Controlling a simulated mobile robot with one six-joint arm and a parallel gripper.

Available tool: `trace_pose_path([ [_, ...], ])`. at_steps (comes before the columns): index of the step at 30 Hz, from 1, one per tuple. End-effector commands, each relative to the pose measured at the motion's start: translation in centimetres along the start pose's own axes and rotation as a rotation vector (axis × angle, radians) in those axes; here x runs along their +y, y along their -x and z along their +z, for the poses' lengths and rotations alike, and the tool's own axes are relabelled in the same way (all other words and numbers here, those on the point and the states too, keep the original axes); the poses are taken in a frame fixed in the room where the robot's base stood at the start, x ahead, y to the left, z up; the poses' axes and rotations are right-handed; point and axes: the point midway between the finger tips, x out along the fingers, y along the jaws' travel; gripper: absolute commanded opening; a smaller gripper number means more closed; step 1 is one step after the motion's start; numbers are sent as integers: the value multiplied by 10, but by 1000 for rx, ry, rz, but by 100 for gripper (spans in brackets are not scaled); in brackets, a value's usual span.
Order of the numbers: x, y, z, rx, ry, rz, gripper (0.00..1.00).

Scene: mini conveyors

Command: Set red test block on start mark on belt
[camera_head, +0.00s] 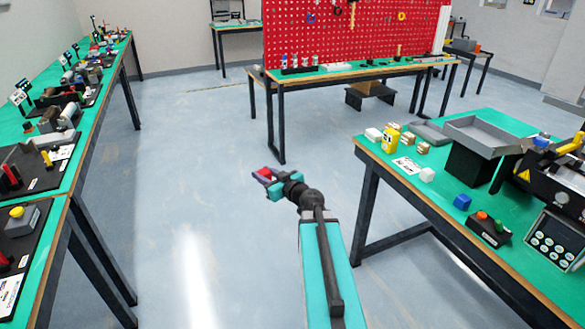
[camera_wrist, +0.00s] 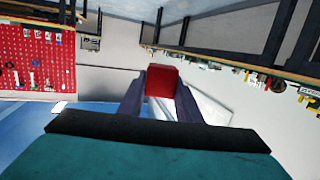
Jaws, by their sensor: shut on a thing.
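My gripper (camera_head: 266,178) is at the end of my outstretched arm, over the open floor between the tables. It is shut on the red test block (camera_wrist: 161,79), which sits between the two dark fingers in the wrist view. In the head view only a small bit of red shows at the fingertips. Small machines on dark base plates (camera_head: 40,170) line the left bench; I cannot tell which of them has the belt. I cannot make out a start mark.
The left bench (camera_head: 92,133) and the right bench (camera_head: 443,192) both hold many parts. A red pegboard (camera_head: 350,32) stands behind the back bench (camera_head: 350,72). The floor between is clear.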

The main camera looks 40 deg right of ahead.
Motion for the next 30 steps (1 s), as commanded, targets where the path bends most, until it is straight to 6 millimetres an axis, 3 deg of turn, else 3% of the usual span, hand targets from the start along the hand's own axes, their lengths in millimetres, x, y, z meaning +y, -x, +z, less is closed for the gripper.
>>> trace_pose_path([
  [8, -99, -6, 0, 6, 45, -333, 8],
  [18, -205, 21, 4, 13, 87, -726, 8],
  [24, -238, 40, 7, 16, 100, -870, 8],
  [30, -246, 45, 7, 17, 102, -909, 8],
])
